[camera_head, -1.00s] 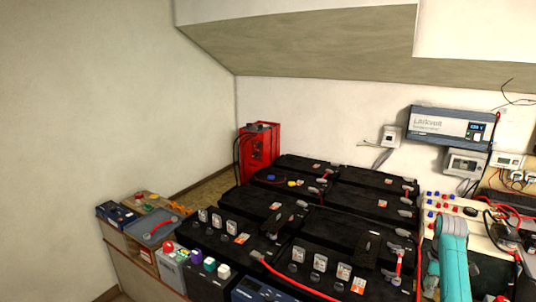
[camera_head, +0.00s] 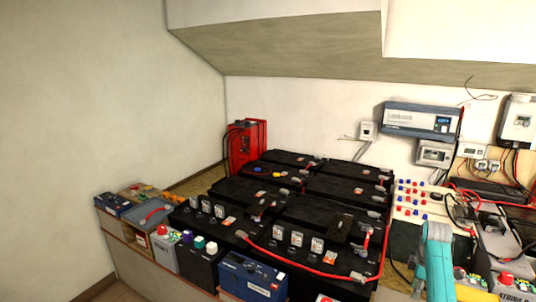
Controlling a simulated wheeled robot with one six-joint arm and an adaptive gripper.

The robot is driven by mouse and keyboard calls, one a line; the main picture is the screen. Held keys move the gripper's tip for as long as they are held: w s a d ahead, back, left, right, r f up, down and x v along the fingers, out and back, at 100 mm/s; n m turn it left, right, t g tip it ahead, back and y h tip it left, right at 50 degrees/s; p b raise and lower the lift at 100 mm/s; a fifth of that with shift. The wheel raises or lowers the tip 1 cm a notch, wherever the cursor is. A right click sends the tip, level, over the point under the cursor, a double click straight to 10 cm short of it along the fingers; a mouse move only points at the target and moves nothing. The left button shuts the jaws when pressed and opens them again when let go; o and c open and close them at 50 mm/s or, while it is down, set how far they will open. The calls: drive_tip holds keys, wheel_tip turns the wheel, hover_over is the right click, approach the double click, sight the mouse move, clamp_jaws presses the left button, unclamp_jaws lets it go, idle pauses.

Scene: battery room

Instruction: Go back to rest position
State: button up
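Part of my teal arm (camera_head: 437,262) shows at the lower right of the head view, in front of the right end of the battery bench. My gripper cannot be made out in this view, so its opening and anything in it are hidden. The task names no other object.
Large black batteries (camera_head: 335,208) with red cables fill the bench. A red unit (camera_head: 246,145) stands behind them at left. A blue-and-black box (camera_head: 253,277) and a grey-lidded case (camera_head: 150,214) line the front. A blue-grey inverter (camera_head: 420,119) hangs on the wall. Floor shows at lower left.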

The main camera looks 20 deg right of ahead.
drive_tip(key=s+a+f+m+t+h, duration=0.2)
drive_tip(key=a+f+t, duration=0.1)
drive_tip(key=a+f, duration=1.45)
drive_tip(key=s+a+f+m+t, duration=0.1)
drive_tip(key=s+a+f+t, duration=0.15)
drive_tip(key=s+a, duration=0.4)
drive_tip(key=s+a+f+m+t, duration=0.1)
drive_tip(key=s+a+f, duration=0.3)
drive_tip(key=a, duration=0.5)
drive_tip(key=s+a+r+t, duration=0.2)
drive_tip(key=s+a+r, duration=0.2)
drive_tip(key=s+a, duration=0.35)
drive_tip(key=s+a+r+m+t+y, duration=0.1)
drive_tip(key=s+a+r+m+t, duration=0.1)
drive_tip(key=s+r, duration=0.7)
drive_tip(key=s+a+r+m+t+y, duration=0.1)
drive_tip(key=s+a+r+t, duration=0.3)
drive_tip(key=s+r, duration=0.6)
wheel_tip(320, 180, up, 7)
drive_tip(key=a+m, duration=0.1)
drive_tip(key=a, duration=0.1)
drive_tip(key=shift+s+a, duration=0.3)
drive_tip(key=shift+a, duration=0.05)
drive_tip(key=shift+f, duration=0.1)
